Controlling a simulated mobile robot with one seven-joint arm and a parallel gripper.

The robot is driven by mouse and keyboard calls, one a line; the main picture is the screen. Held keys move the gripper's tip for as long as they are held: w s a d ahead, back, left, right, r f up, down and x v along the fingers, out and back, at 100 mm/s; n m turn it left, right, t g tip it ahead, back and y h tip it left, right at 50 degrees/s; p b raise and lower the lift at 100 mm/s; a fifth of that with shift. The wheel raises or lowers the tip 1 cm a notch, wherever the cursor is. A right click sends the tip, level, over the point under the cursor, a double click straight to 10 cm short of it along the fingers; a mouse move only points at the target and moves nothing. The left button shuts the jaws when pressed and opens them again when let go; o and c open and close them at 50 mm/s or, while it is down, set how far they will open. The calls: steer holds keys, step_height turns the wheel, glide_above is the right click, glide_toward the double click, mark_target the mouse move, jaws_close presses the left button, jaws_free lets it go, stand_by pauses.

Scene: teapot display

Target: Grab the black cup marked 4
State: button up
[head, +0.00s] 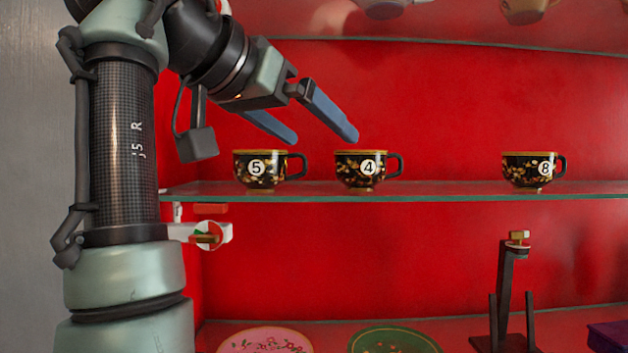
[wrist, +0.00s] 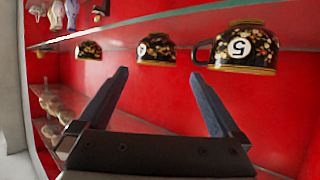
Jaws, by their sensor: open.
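The black cup marked 4 (head: 362,170) stands upright on the middle glass shelf (head: 440,190), its handle pointing right. It has gold flecks and a gold rim. My gripper (head: 322,137) is open and empty, its two blue-grey fingers slanting down to the right, above and near the cups marked 5 and 4 in the head view. The wrist view is upside down; there the cup marked 4 (wrist: 156,50) appears beyond the gap between the open fingertips (wrist: 158,73), apart from them. No finger visibly touches a cup.
A similar cup marked 5 (head: 259,169) stands close to the left of cup 4. A cup marked 8 (head: 533,171) stands far right. An upper shelf (head: 440,41) runs above. Below are a pink plate (head: 264,341), a green plate (head: 394,341) and a dark stand (head: 505,290).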

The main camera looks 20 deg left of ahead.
mark_target(346, 154)
steer(key=p+x, duration=0.1)
steer(key=x, duration=0.2)
steer(key=d+p+x, duration=0.1)
steer(key=p+x, duration=0.1)
steer(key=x, duration=0.2)
steer(key=shift+d+r+p, duration=0.1)
steer(key=shift+r+p, duration=0.1)
steer(key=shift+p, duration=0.1)
steer(key=shift+w+f, duration=0.25)
steer(key=shift+w, duration=0.2)
steer(key=shift+w+f+p, duration=0.1)
steer(key=shift+w+p, duration=0.25)
steer(key=shift+p, duration=0.3)
steer(key=p+x, duration=0.2)
steer(key=x, duration=0.1)
steer(key=shift+w+d, duration=0.1)
steer(key=shift+w, duration=0.1)
steer(key=shift+w+f, duration=0.2)
steer(key=shift+f, duration=0.1)
steer(key=shift+s, duration=0.1)
steer(key=shift+c, duration=0.7)
steer(key=c, duration=1)
